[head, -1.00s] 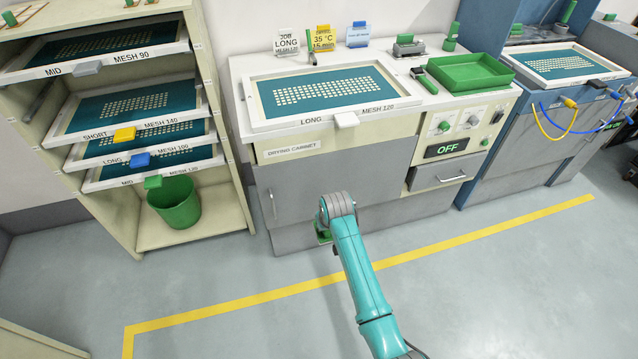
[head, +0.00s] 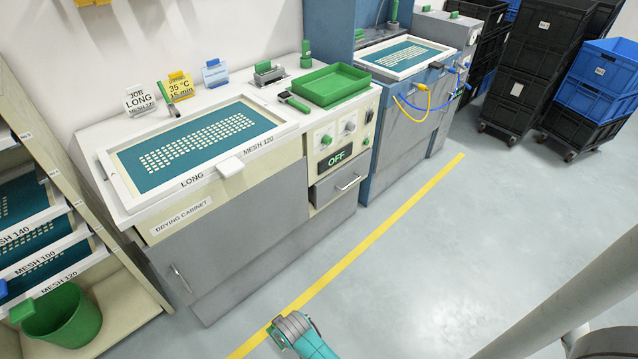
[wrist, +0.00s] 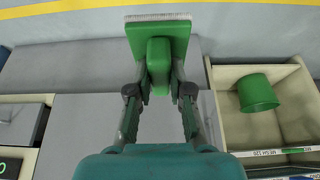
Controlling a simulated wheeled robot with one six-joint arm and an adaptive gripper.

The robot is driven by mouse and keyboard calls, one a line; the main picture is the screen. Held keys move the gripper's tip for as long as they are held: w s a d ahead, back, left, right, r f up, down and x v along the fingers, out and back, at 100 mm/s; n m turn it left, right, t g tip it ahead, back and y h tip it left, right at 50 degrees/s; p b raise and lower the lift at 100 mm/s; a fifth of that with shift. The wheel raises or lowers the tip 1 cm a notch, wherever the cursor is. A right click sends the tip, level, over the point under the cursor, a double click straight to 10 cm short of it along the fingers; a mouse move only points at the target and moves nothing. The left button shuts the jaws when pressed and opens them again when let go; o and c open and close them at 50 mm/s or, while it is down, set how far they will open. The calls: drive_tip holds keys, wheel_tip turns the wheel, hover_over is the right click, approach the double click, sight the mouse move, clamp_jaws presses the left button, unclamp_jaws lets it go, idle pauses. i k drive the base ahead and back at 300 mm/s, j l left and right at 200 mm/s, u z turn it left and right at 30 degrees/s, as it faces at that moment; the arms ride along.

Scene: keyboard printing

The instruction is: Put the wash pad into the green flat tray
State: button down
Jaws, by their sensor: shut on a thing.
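My gripper (wrist: 160,84) is shut on the wash pad (wrist: 178,30), a green block with a raised green grip and a pale bristly edge. In the wrist view the fingers close on the grip from both sides. In the head view my arm's wrist is at the bottom edge, low over the floor in front of the drying cabinet, and the fingers are mostly hidden. The green flat tray (head: 330,86) lies on the cabinet's top at the right end. Its visible inside looks empty. The pad is well apart from and below the tray.
A framed screen (head: 128,190) lies on the drying cabinet (head: 235,240), left of the tray. A green-handled tool (head: 294,102) lies close to the tray's left side. A rack with screens and a green bin (head: 65,318) stands at left.

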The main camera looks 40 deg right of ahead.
sight(332, 86)
drive_tip(key=i+l, duration=0.75)
drive_tip(key=l, duration=0.7)
drive_tip(key=k+l, duration=0.15)
drive_tip(key=l, duration=1.3)
